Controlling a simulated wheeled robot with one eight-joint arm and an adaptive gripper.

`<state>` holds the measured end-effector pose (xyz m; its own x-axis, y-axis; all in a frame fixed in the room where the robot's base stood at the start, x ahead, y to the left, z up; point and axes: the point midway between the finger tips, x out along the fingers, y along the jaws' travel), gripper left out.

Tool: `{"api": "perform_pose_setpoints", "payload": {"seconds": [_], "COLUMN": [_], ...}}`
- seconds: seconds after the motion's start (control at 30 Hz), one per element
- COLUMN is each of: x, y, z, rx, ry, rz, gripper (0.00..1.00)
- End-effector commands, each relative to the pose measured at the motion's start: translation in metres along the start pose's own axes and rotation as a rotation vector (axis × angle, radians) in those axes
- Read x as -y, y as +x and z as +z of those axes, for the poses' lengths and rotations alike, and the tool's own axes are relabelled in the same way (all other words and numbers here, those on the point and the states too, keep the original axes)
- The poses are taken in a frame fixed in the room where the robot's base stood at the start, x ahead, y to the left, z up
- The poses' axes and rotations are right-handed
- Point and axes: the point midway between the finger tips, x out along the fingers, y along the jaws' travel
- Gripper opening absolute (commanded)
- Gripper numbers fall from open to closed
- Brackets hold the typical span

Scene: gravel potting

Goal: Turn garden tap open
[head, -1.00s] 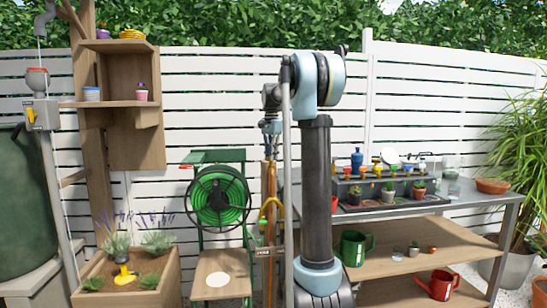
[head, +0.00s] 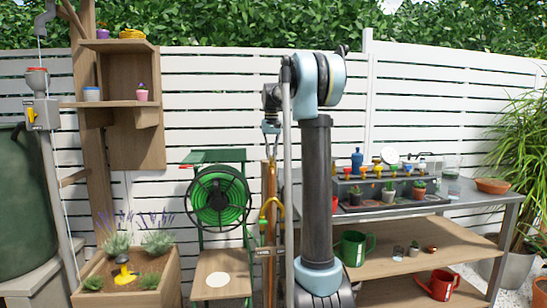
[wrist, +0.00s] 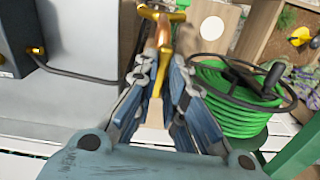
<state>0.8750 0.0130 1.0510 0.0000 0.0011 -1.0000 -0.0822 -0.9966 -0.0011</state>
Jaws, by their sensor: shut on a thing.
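The fingers hide much of this piece. In the head view my gripper (head: 271,150) points down above the spout, and the contact is too small to see clearly.
A green hose reel (head: 219,198) stands close by on the left. A metal potting bench (head: 470,204) with small pots and watering cans is to the right. A wooden planter (head: 150,292) is at the lower left. A white slatted fence closes the back.

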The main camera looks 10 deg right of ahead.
Motion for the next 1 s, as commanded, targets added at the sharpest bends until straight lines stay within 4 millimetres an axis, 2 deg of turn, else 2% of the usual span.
{"api": "perform_pose_setpoints", "payload": {"seconds": [0.3, 0.77, 0.8, 0.87, 1.0], "x": [0.0013, 0.0008, 0.0008, 0.0007, 0.0004], "y": [0.0009, 0.0008, 0.0008, 0.0007, 0.0005], "z": [0.0016, 0.0017, 0.0017, 0.0015, 0.0011], "rx": [0.003, 0.004, 0.004, 0.003, 0.002], "ry": [-0.090, -0.100, -0.100, -0.100, -0.099], "rz": [-0.002, -0.001, -0.001, -0.001, 0.000], "gripper": [0.00, 0.00, 0.18, 0.31, 0.31]}}
